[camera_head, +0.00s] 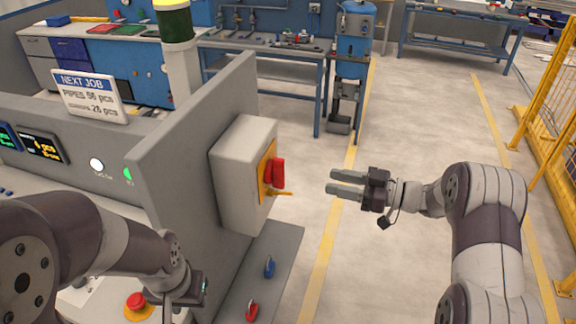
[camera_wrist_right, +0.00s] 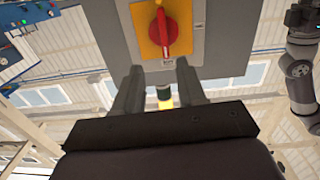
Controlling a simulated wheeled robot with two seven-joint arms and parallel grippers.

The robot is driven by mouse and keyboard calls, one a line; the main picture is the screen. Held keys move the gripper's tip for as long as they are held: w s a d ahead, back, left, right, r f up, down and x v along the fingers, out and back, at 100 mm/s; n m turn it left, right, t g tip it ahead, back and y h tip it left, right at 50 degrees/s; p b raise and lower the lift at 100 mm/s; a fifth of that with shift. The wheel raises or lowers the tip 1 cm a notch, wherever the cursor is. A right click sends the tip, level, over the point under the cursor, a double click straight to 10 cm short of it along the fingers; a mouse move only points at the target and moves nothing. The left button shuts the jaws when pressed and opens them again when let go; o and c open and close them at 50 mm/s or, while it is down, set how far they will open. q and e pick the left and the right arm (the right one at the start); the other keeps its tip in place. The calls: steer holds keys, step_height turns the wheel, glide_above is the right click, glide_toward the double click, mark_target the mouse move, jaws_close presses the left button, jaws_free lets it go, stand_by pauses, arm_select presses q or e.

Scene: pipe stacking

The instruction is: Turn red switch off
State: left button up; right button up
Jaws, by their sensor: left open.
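The red switch (camera_head: 274,173) is a rotary knob on a yellow plate on the side of a grey box (camera_head: 243,170). In the right wrist view the red switch (camera_wrist_right: 170,34) has its handle roughly upright in the picture, on its yellow plate. My right gripper (camera_head: 347,183) is to the right of the switch, pointing at it, with a clear gap between. Its fingers (camera_wrist_right: 158,85) are apart with nothing between them. My left gripper (camera_head: 197,290) is low at the console, left of the grey panel. It is open, and its fingers are mostly hidden.
The grey box is mounted on an upright grey panel (camera_head: 190,165). A red emergency button (camera_head: 137,301) is near my left gripper. A red handle (camera_head: 252,311) and a blue handle (camera_head: 269,267) are on the ledge below.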

mark_target(284, 170)
steer(key=shift+y, duration=0.3)
steer(key=p+x, duration=0.1)
steer(key=x, duration=0.3)
steer(key=p+x, duration=0.2)
steer(key=x, duration=0.2)
steer(key=p+x, duration=0.2)
steer(key=x, duration=0.2)
steer(key=shift+s+a+r, duration=0.3)
steer(key=shift+a, duration=0.2)
steer(key=shift+w+d+f, duration=0.15)
steer(key=shift+w, duration=0.05)
jaws_close()
